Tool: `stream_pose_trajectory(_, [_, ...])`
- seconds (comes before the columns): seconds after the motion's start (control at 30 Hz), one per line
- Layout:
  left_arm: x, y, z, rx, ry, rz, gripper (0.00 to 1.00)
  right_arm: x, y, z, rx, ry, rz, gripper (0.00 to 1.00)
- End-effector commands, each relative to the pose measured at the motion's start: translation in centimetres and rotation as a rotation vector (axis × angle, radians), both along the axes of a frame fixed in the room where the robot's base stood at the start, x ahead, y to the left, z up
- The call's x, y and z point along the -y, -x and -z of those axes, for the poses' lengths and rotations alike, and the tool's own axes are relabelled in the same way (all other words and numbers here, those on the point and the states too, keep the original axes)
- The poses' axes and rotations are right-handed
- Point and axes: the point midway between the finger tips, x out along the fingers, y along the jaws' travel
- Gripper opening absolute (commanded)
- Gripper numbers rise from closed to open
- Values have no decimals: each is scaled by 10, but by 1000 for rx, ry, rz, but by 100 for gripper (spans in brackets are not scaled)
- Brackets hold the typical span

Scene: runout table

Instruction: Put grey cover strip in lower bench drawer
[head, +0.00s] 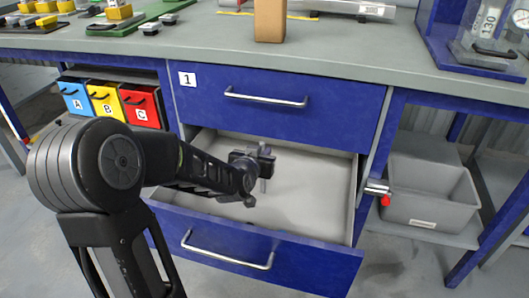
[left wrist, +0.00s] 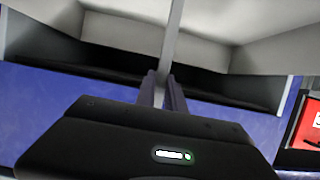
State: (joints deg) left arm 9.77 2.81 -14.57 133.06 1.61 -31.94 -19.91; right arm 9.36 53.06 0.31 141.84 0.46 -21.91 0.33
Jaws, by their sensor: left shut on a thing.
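My left gripper (head: 262,160) is over the open lower bench drawer (head: 315,195). It is shut on the grey cover strip (left wrist: 173,35), which extends away from the fingers (left wrist: 162,90) in the left wrist view. In the head view only a short piece of the strip (head: 263,186) shows beside the gripper. I cannot tell whether the strip touches the drawer floor. The drawer is pulled out and the part of its pale grey inside that shows is bare. My arm hides its left part. My right gripper is not in view.
The upper drawer (head: 280,101) above is shut. Blue, yellow and red bins (head: 141,106) stand at left. A grey crate (head: 430,195) sits on a shelf at right, near a red-tipped part (head: 384,199). A cardboard box (head: 270,20) stands on the benchtop.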

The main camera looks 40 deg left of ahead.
Motion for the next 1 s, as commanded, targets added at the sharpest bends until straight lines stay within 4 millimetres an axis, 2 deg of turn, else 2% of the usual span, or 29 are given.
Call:
stream_pose_trajectory(0.13, [-7, -22, 4, 0, -1, 1, 0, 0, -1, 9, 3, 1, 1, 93])
stream_pose_trajectory(0.2, [-7, -20, 14, -1, 1, 1, 0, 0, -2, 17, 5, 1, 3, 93])
stream_pose_trajectory(0.47, [-7, -20, 12, 0, 1, 0, 0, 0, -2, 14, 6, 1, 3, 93])
stream_pose_trajectory(0.63, [-7, -20, 17, 0, 0, 0, 0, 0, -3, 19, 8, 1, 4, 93])
stream_pose_trajectory(0.67, [-7, -19, 16, 0, 0, 0, 15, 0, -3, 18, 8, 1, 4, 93])
stream_pose_trajectory(0.7, [-7, -19, 15, 0, 0, 0, 18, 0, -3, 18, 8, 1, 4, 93])
stream_pose_trajectory(0.9, [-7, -19, 15, 0, 0, 0, 35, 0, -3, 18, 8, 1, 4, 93])
stream_pose_trajectory(1.0, [-7, -19, 15, 0, 0, 0, 35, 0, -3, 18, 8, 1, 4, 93])
